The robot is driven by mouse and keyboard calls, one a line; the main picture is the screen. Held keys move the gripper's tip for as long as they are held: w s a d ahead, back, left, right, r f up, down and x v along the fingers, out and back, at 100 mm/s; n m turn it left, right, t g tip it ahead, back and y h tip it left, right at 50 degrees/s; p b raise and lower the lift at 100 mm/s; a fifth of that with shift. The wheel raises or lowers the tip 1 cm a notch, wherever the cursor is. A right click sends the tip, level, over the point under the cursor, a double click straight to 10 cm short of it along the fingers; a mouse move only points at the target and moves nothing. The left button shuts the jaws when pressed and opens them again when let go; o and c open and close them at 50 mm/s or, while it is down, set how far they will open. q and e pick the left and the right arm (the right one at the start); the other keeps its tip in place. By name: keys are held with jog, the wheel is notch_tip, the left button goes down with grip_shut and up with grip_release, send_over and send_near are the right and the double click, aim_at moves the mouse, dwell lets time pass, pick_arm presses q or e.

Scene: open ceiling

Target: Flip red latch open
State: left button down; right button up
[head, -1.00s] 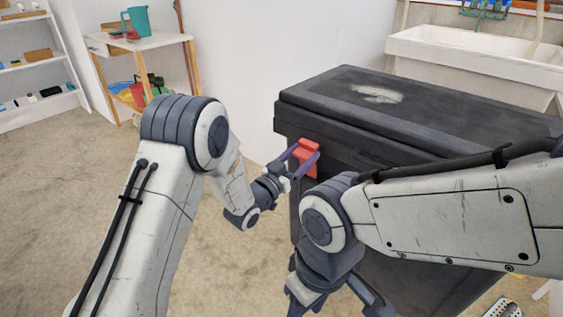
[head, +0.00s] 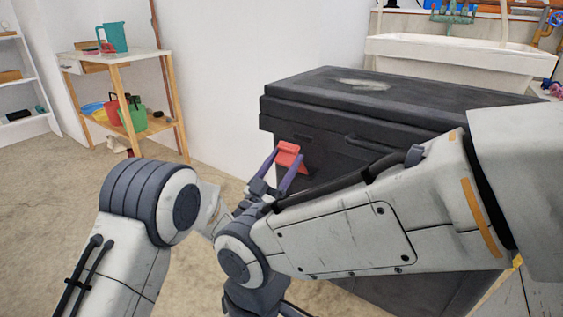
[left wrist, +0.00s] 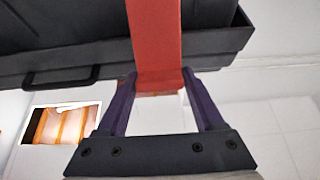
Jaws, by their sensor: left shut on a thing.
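The red latch (head: 289,148) is on the front of a black chest (head: 400,112), near its left end. My left gripper (head: 287,162) is at the latch, with its purple fingers on either side of it and shut on it. In the left wrist view the red latch (left wrist: 155,45) runs down between the fingertips of my left gripper (left wrist: 163,88). The chest's lid looks closed. My right arm crosses in front of the chest; its gripper (head: 268,308) is at the bottom edge, mostly cut off, so its fingers cannot be made out.
A wooden shelf table (head: 120,62) with a teal jug and colored containers stands at the back left. A white sink (head: 450,55) is behind the chest. A white wall is beyond the chest's left end.

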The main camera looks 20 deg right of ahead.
pick_arm(q)
jog(key=shift+f, duration=0.45)
jog(key=shift+c, duration=1.3)
grip_release()
jog(key=shift+o, duration=0.9)
jog(key=shift+r, duration=0.15)
jog(key=p+v, duration=0.3)
jog(key=v, duration=0.7)
jog(key=shift+a, duration=0.15)
